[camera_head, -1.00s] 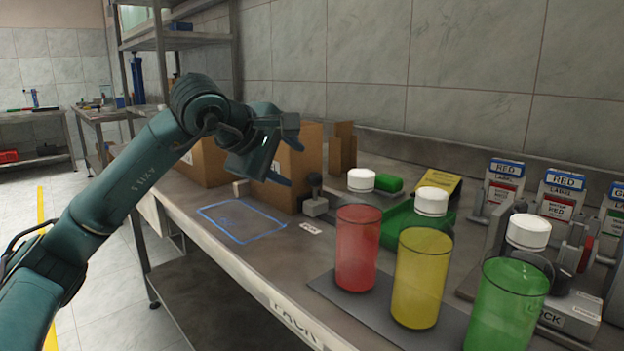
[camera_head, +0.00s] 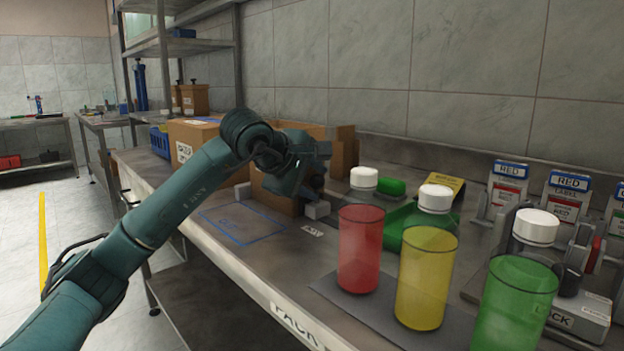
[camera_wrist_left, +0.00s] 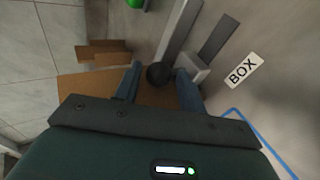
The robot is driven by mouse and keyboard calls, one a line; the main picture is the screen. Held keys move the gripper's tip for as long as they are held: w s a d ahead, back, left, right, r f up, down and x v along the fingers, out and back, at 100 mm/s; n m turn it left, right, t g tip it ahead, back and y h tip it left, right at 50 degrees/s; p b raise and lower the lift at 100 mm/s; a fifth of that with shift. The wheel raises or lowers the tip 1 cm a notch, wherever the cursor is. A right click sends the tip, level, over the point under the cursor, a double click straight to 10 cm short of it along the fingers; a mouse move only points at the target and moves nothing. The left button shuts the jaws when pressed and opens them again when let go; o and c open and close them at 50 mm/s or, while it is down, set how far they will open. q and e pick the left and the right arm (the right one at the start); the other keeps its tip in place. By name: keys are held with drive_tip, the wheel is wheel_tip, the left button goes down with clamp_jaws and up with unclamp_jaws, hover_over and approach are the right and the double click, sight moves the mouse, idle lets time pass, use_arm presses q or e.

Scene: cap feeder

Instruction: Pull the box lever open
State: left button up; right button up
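The box lever has a round black knob (camera_wrist_left: 158,75) and a grey base block, which shows in the head view (camera_head: 318,210) beside the cardboard box (camera_head: 272,192). My left gripper (camera_head: 309,187) is at the lever, above the bench. In the left wrist view its two blue fingers are apart, one on each side of the knob, with a gap visible at least on the left. I cannot tell whether the right finger touches the knob or the block. In the head view the gripper hides most of the knob. My right gripper is not in view.
A BOX label (camera_wrist_left: 243,70) lies on the bench by the lever. A blue outlined area (camera_head: 243,224) on the bench is empty.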

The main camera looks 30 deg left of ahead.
use_arm(q)
drive_tip(key=shift+r, duration=0.25)
clamp_jaws()
drive_tip(key=d, duration=0.1)
drive_tip(key=s+d, duration=0.1)
drive_tip(key=d, duration=0.1)
drive_tip(key=shift+s+d+r, duration=0.1)
drive_tip(key=shift+d, duration=0.15)
drive_tip(key=shift+s+d+p, duration=0.15)
drive_tip(key=shift+d+p, duration=0.15)
drive_tip(key=shift+d, duration=0.1)
drive_tip(key=shift+c, duration=0.2)
unclamp_jaws()
drive_tip(key=o, duration=0.3)
drive_tip(key=shift+d+f, duration=0.1)
drive_tip(key=shift+f, duration=0.1)
drive_tip(key=shift+o, duration=0.2)
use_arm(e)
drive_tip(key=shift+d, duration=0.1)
